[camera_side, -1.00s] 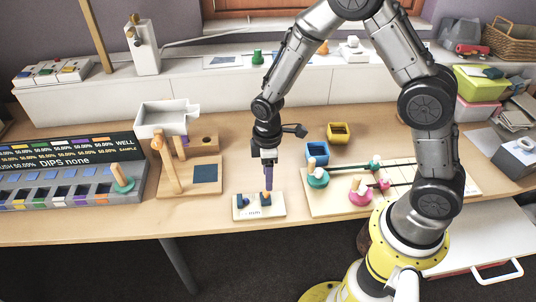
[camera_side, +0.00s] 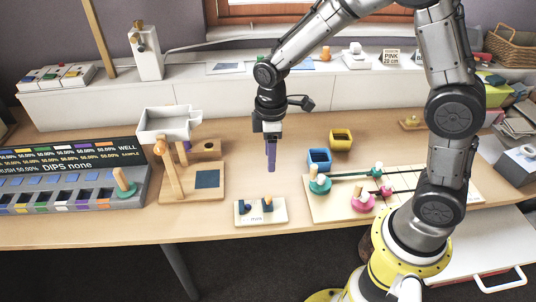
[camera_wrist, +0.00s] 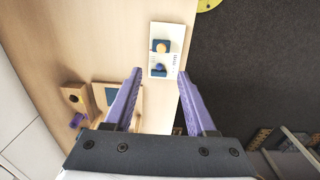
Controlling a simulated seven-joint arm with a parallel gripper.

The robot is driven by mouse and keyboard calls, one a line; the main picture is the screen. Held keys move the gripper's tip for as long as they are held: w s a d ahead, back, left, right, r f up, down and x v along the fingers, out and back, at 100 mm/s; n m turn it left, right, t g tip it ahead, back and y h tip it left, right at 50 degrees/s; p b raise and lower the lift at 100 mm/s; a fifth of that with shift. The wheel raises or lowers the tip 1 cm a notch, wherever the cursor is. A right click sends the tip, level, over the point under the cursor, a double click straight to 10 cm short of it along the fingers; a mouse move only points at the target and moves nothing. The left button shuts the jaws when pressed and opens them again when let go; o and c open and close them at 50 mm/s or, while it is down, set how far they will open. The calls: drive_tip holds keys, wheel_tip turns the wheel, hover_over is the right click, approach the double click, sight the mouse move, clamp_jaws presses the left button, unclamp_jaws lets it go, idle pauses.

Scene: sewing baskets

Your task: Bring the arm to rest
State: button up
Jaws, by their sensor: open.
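My gripper (camera_side: 271,168) hangs pointing down above the table, behind and above a small white board (camera_side: 274,216) with dark blue pieces on it. In the wrist view the two purple fingers of my gripper (camera_wrist: 158,72) are apart with nothing between them. The white board (camera_wrist: 157,73) shows beyond the fingertips there, with two blue pieces, one topped in orange. From the side, the fingers overlap and look like one purple bar.
A wooden stand with a white tray (camera_side: 165,123) is left of my gripper. Blue (camera_side: 319,159) and yellow (camera_side: 340,139) bins stand to the right, behind a board with green and pink pegs (camera_side: 330,205). A slotted rack (camera_side: 75,185) is at far left.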

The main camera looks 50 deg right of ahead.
drive_tip(key=s+d+r+m+t, duration=0.15)
drive_tip(key=s+r, duration=0.25)
drive_tip(key=r, duration=0.4)
drive_tip(key=s+d+r+m+t, duration=0.1)
drive_tip(key=s+d+r+t, duration=0.15)
drive_tip(key=r, duration=0.45)
drive_tip(key=s+m+t, duration=0.1)
drive_tip(key=s+m, duration=0.5)
drive_tip(key=s, duration=0.7)
drive_tip(key=shift+s+r, duration=0.15)
drive_tip(key=shift+s, duration=0.05)
